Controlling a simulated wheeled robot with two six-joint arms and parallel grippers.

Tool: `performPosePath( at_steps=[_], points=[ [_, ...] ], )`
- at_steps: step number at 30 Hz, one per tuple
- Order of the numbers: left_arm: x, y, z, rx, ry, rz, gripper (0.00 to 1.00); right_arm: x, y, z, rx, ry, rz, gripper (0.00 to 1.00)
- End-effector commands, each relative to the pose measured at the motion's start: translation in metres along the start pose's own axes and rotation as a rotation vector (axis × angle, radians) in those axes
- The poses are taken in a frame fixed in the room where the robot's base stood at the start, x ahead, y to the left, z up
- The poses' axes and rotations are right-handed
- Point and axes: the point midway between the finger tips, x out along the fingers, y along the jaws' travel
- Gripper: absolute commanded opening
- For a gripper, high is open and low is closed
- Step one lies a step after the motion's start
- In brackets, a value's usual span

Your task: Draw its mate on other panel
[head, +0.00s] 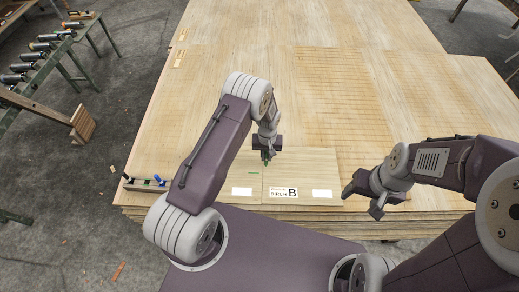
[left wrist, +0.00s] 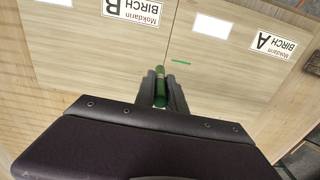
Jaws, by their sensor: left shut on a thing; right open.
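Two pale birch panels lie side by side at the stack's near edge, panel A (head: 225,172) and panel B (head: 310,170), split by a seam. A short green line (head: 252,173) is on panel A beside the seam; it also shows in the left wrist view (left wrist: 181,62). I see no green line on panel B. My left gripper (head: 267,153) is shut on a green marker (left wrist: 160,88), near the seam beyond the green line. I cannot tell if its tip touches wood. My right gripper (head: 359,203) is open and empty, right of panel B.
Label B (head: 284,193) and a blank white card (head: 322,193) lie on panel B; label A (left wrist: 272,45) and another blank card (head: 241,191) are on panel A. A small tray (head: 145,184) sits at the left edge. A roller conveyor (head: 42,62) stands far left.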

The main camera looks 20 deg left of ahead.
Motion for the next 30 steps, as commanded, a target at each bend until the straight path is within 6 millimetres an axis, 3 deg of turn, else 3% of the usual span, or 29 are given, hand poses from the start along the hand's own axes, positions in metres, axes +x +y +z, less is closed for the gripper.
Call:
performPosePath(
  at_steps=[8,23,30],
  points=[
    [0.006,0.001,0.0,0.002,0.002,0.001,0.0,0.005,0.0,0.001,0.0,-0.001,0.0,0.64],
    [0.056,0.001,0.0,0.002,0.002,0.001,0.0,0.043,0.001,0.005,0.0,-0.001,0.0,0.64],
    [0.058,0.001,0.0,0.002,0.002,0.001,0.0,0.044,0.001,0.005,0.0,-0.001,0.0,0.64]
  ],
)
